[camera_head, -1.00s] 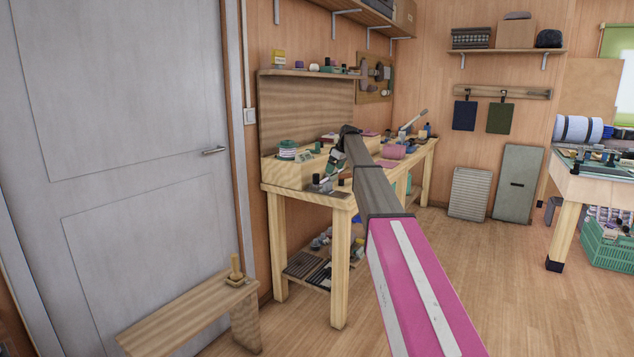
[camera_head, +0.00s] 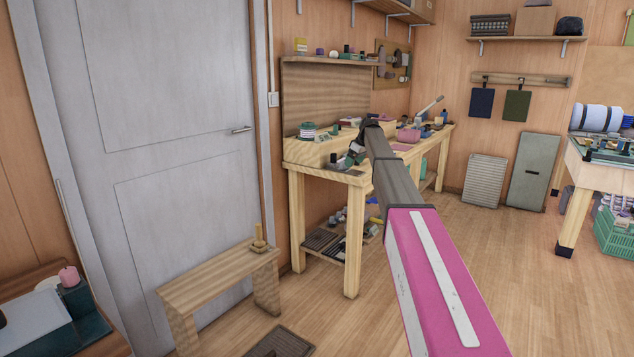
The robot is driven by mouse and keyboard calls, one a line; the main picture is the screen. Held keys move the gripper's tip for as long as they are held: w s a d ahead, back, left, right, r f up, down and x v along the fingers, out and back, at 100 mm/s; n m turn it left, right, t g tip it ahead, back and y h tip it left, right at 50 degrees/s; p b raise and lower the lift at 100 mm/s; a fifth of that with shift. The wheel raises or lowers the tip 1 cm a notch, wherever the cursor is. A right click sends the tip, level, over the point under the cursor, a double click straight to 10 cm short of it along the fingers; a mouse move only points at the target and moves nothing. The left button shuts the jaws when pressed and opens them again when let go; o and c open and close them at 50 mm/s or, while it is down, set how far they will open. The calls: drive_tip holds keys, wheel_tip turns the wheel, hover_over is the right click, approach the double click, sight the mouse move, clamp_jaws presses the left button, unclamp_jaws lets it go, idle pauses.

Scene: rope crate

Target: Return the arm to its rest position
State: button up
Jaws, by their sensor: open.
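My arm, with its pink and grey links, reaches from the lower right toward the wooden workbench (camera_head: 310,168). My gripper (camera_head: 352,158) is at the far end of the arm. It shows small and dark in front of the bench's near end, partly hidden by my own arm. Its jaws are open, and I see nothing held in it. I cannot tell from this view how far it is from the bench top.
A closed grey door (camera_head: 165,150) stands at left, with a low wooden bench (camera_head: 215,275) before it. A green crate (camera_head: 612,235) sits under a table (camera_head: 600,172) at right.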

drive_tip(key=s+f+m+g+h, duration=0.1)
drive_tip(key=s+f+m, duration=0.1)
drive_tip(key=s+f, duration=0.95)
drive_tip(key=s+f+m+h, duration=0.1)
drive_tip(key=s+f+m, duration=0.2)
drive_tip(key=s+f, duration=0.85)
drive_tip(key=s+f+m+g, duration=0.15)
drive_tip(key=s+f, duration=0.45)
drive_tip(key=s, duration=1)
drive_tip(key=s+d+f+m, duration=0.1)
drive_tip(key=s+f+m, duration=0.1)
drive_tip(key=s, duration=0.6)
drive_tip(key=s+f+m+h, duration=0.1)
drive_tip(key=s+f, duration=0.2)
drive_tip(key=s, duration=0.6)
drive_tip(key=shift+s+d+m+h, duration=0.3)
drive_tip(key=shift+d+m, duration=0.05)
